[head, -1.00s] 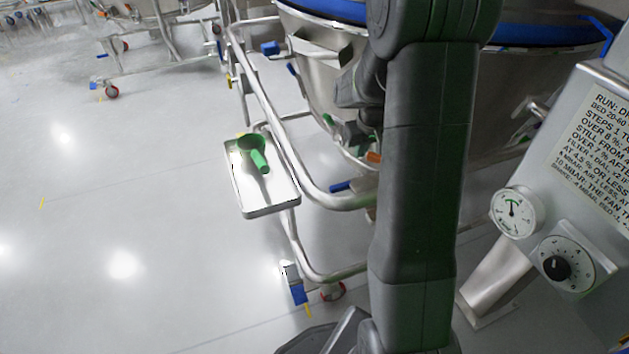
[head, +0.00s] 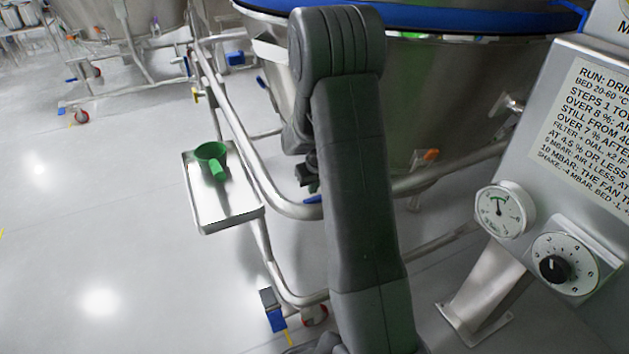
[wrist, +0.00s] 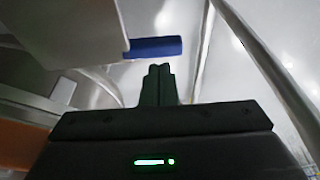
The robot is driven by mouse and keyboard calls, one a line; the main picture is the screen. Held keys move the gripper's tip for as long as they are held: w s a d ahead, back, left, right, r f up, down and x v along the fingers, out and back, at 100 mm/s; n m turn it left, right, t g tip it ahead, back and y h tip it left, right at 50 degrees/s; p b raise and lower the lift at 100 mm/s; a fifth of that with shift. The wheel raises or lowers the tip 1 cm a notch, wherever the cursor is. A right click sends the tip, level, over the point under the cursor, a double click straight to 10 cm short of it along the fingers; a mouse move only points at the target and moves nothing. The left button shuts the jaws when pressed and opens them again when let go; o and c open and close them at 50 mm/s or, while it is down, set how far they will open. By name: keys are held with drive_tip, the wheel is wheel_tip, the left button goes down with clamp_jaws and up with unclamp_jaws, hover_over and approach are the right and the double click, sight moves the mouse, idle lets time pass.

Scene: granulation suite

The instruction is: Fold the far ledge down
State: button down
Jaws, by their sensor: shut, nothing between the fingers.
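A flat metal ledge (head: 228,207) with a raised rim sticks out level from the left side of the tubular frame in the head view. A green scoop (head: 212,160) sits on it. I cannot tell whether this is the far ledge. My gripper (wrist: 158,82) is shut and empty in the wrist view, its fingertips just below a blue handle (wrist: 155,47) beside a pale panel (wrist: 65,28). I cannot tell whether they touch. In the head view my arm hides most of the gripper, and a bit of blue (head: 313,199) shows beside it.
A large steel vessel (head: 440,110) with a blue rim stands behind my arm, on the tubular frame (head: 240,145). A sloped panel (head: 590,130) with a gauge (head: 503,210) and a dial (head: 562,262) is close on the right.

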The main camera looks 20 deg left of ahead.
drive_tip(key=shift+f, duration=1)
drive_tip(key=shift+f, duration=0.1)
